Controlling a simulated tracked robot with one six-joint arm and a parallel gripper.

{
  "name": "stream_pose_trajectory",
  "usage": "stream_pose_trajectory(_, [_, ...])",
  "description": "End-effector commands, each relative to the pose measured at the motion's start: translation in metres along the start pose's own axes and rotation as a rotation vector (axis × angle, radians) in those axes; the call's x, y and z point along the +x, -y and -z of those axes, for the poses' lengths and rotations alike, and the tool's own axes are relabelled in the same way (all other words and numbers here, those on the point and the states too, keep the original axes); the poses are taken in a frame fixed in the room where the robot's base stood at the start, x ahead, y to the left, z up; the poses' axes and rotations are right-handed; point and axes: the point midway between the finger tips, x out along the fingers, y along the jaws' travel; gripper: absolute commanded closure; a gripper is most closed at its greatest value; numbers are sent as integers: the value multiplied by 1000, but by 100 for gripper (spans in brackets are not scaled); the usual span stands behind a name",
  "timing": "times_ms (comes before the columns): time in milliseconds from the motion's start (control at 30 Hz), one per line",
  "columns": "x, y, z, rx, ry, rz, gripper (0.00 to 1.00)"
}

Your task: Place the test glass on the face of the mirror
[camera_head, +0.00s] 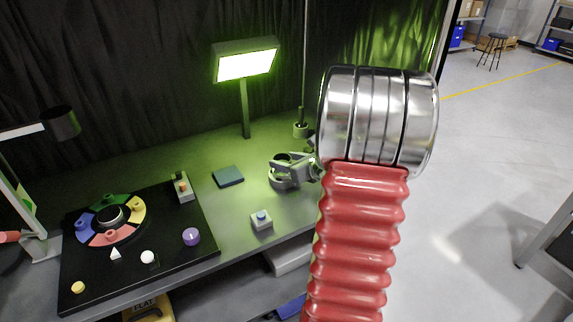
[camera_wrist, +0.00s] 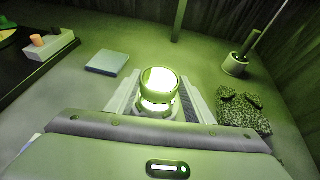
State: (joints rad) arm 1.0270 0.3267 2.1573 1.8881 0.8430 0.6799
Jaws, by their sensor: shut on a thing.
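My gripper (camera_head: 287,170) is over the right part of the workbench, shut on a round glass piece, which I take as the test glass. In the wrist view the test glass (camera_wrist: 158,82) stands between the fingers, shining with green-white lamp light.
A dark flat block (camera_head: 228,177) and a small box with a blue button (camera_head: 262,220) lie between the board and my gripper. A pot with a rod (camera_wrist: 236,64) and a speckled cloth-like piece (camera_wrist: 243,110) lie at the right.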

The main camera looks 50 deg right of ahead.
Motion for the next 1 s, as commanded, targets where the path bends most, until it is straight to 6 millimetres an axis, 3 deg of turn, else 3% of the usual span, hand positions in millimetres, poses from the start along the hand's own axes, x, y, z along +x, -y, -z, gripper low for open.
stream_pose_trajectory(133, [6,0,13,1,1,0,80])
stream_pose_trajectory(533, [7,0,16,0,2,1,80])
stream_pose_trajectory(567, [7,0,16,0,2,1,50])
stream_pose_trajectory(800, [7,0,16,0,1,1,34])
stream_pose_trajectory(1000, [7,0,16,0,1,0,34])
